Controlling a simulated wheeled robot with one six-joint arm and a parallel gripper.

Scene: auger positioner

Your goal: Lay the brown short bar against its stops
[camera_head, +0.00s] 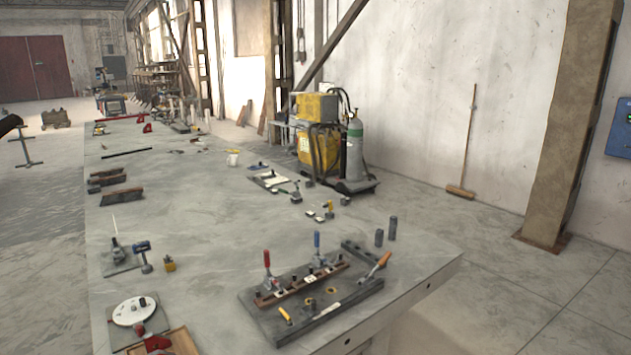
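A dark fixture plate (258,318) lies at the near right corner of the bench. A long brown bar (325,276) lies along it, beside a red-handled clamp (267,259) and a blue-handled clamp (317,241). I cannot tell whether this is the short bar or whether it touches stops; the stops are too small to make out. Brown blocks or brushes (122,197) lie at the bench's left edge, with others (107,179) behind them; I cannot tell what they are. My gripper is not in view.
On the bench (215,230), a white round disc (133,311) and a wooden tray (185,343) stand at near left. Two dark cylinders (392,229) stand behind the fixture. An orange-handled tool (384,259) lies at its right end. The bench middle is clear.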

